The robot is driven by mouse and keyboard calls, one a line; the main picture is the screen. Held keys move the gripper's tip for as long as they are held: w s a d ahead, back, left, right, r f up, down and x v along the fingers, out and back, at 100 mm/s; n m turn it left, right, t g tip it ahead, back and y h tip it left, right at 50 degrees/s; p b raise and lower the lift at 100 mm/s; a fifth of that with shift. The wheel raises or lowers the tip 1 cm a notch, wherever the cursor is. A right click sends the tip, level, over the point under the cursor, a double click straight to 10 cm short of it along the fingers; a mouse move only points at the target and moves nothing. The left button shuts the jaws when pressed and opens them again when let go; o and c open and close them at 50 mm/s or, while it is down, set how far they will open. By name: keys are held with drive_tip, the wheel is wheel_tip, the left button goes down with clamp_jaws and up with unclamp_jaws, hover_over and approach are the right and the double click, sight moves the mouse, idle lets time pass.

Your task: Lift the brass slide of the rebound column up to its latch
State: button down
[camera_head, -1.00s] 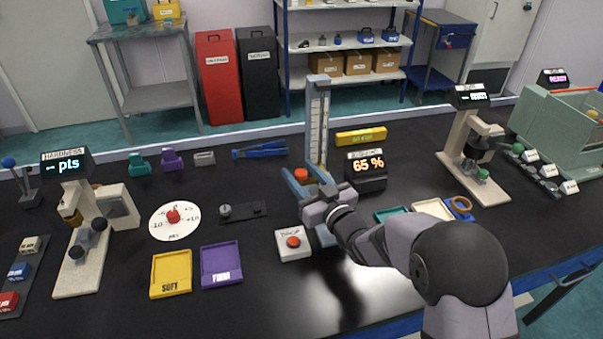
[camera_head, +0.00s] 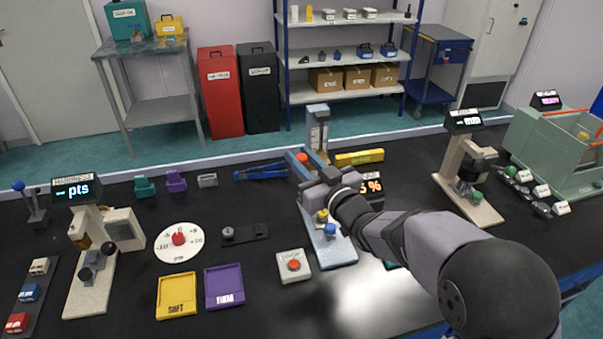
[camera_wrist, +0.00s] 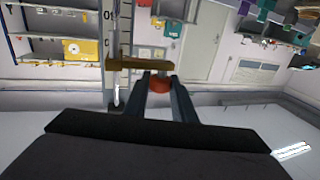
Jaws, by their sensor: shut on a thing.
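The rebound column (camera_head: 318,128) stands mid-table, with a scale on its face; part of it also shows in the wrist view (camera_wrist: 110,50). The brass slide (camera_wrist: 140,63) is a short bar reaching across from the column in the wrist view. An orange-red knob (camera_wrist: 160,86) sits just below this bar, between the fingers of my gripper (camera_wrist: 159,78). My gripper (camera_head: 300,159) is shut on the knob, part way up the column and below its top. The arm hides much of the column's middle in the head view. I cannot make out the latch.
Small yellow (camera_head: 322,216) and blue (camera_head: 330,230) parts sit on the column's pale blue base (camera_head: 337,252). A red-button box (camera_head: 294,265) stands left of the base. A display (camera_head: 372,187) and a yellow block (camera_head: 359,157) are close right of the column.

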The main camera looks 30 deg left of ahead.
wheel_tip(320, 180, up, 8)
drive_tip(key=p, duration=0.2)
drive_tip(key=shift+p, duration=0.35)
drive_tip(key=c, duration=1.5)
unclamp_jaws()
drive_tip(key=shift+o, duration=0.2)
drive_tip(key=shift+f, duration=0.1)
drive_tip(key=shift+d, duration=0.2)
drive_tip(key=b+v, duration=0.2)
drive_tip(key=v, duration=0.5)
drive_tip(key=shift+b, duration=0.35)
